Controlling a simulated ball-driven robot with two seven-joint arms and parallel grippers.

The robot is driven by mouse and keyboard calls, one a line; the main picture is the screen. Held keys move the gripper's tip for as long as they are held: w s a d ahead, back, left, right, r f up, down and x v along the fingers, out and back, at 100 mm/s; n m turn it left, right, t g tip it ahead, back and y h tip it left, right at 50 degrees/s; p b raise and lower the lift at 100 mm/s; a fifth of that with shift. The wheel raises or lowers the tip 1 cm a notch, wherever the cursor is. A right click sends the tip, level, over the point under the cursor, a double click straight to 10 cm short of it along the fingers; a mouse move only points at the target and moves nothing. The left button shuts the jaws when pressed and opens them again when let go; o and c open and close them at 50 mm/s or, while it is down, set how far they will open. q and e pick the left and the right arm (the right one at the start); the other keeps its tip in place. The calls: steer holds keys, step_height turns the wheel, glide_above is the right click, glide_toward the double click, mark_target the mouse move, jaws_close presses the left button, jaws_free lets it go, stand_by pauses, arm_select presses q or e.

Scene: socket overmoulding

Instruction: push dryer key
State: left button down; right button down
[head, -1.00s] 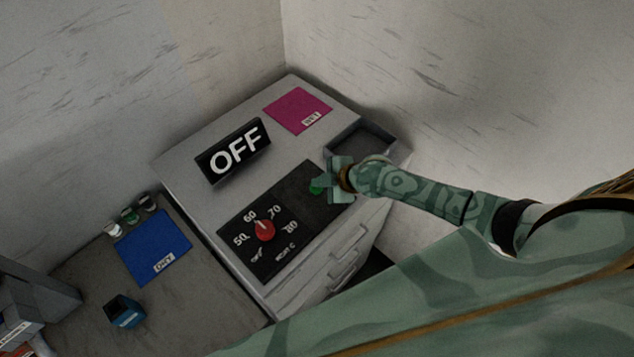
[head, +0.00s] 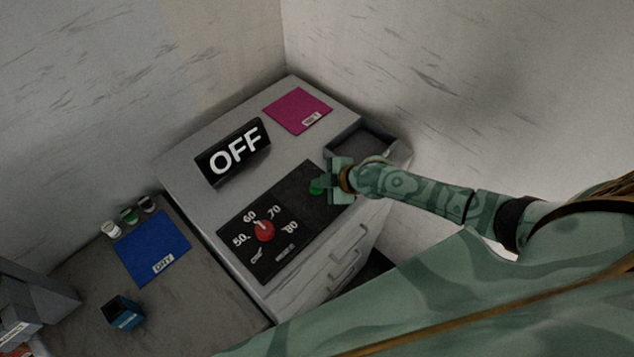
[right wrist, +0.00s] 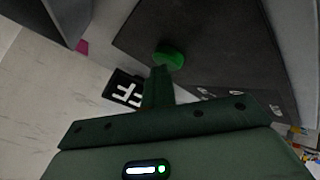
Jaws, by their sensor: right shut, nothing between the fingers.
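The green key (head: 316,187) sits on the black panel (head: 290,235) on top of the grey cabinet. It also shows in the right wrist view (right wrist: 168,58), just beyond the fingertips. My right gripper (head: 326,183) is shut and empty, its fingertips at the key. I cannot tell whether they touch it. The black display (head: 233,152) reads OFF. On the same panel a red dial (head: 264,230) has its pointer near 60. My left gripper is not in view.
A magenta mat (head: 297,110) lies at the back of the cabinet top, and a dark open tray (head: 360,143) stands behind my right gripper. A lower bench at left holds a blue mat (head: 151,247), a blue container (head: 123,313) and small pots (head: 129,215).

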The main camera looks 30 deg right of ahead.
mark_target(321, 189)
steer(key=shift+s+d+f, duration=0.1)
steer(key=shift+s+f, duration=0.3)
steer(key=shift+f, duration=0.1)
steer(key=r+p, duration=0.6)
steer(key=shift+w+r, duration=0.3)
steer(key=shift+r, duration=0.05)
steer(key=shift+w+f, duration=0.1)
